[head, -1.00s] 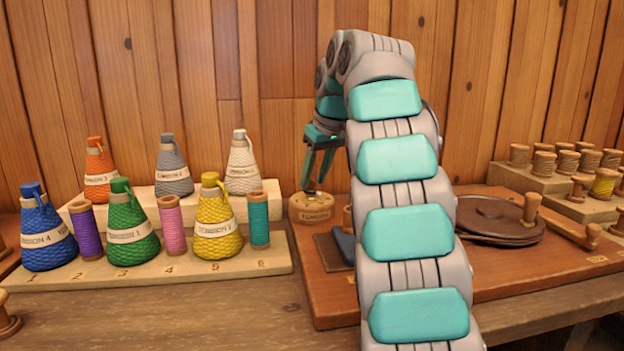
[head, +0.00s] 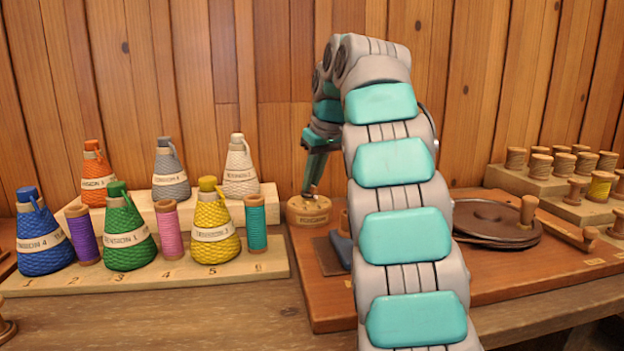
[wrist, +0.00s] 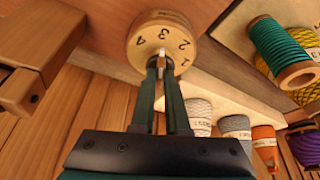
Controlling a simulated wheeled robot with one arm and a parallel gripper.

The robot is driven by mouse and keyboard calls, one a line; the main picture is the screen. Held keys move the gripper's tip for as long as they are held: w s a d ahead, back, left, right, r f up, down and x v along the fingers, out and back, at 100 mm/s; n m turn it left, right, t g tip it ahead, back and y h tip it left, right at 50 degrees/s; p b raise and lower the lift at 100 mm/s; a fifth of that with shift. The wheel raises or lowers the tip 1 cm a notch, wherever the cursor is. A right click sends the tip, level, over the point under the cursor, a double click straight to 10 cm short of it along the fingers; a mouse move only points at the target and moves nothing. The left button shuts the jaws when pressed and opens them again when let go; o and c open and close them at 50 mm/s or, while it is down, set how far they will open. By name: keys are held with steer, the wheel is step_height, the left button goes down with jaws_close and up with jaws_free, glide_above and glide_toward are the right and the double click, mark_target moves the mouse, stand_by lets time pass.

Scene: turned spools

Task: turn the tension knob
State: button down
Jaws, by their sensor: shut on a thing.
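The tension knob (head: 308,211) is a round wooden dial on the back left part of the reddish-brown board. In the wrist view the knob (wrist: 149,37) shows the numbers 1 to 4 on its face and a small metal pointer (wrist: 162,55) in the middle. My gripper (wrist: 162,66) is shut on this pointer, its dark green fingers on either side of it. In the head view my gripper (head: 311,186) reaches down onto the knob from above. The exact pointer direction is partly hidden by the fingertips.
A stepped wooden rack (head: 150,279) with several cone spools and thread spools stands left of the knob. A dark round plate (head: 492,222) with a wooden handle lies to the right on the board (head: 540,274). More wooden spools stand at far right.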

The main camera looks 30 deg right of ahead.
steer(key=shift+a+r, duration=0.1)
steer(key=m+h+p, duration=0.1)
steer(key=m+p, duration=0.1)
steer(key=shift+a+m, duration=0.15)
steer(key=shift+m, duration=0.25)
steer(key=m+h, duration=0.1)
steer(key=m, duration=0.1)
steer(key=shift+a+m+p, duration=0.1)
steer(key=shift+m+p, duration=0.25)
steer(key=shift+m, duration=0.05)
steer(key=m, duration=0.1)
steer(key=m+h, duration=0.1)
steer(key=m, duration=0.1)
steer(key=shift+w+a+m+g, duration=0.1)
steer(key=shift+w+m+g, duration=0.1)
steer(key=shift+m+g, duration=0.15)
steer(key=shift+w+a+m+g+h, duration=0.1)
steer(key=shift+m+g+h, duration=0.3)
steer(key=shift+m, duration=0.7)
steer(key=shift+w+a+m+g+h, duration=0.1)
steer(key=shift+m+g+h, duration=0.25)
steer(key=shift+m, duration=0.7)
steer(key=shift+s, duration=0.1)
steer(key=c, duration=0.9)
jaws_free()
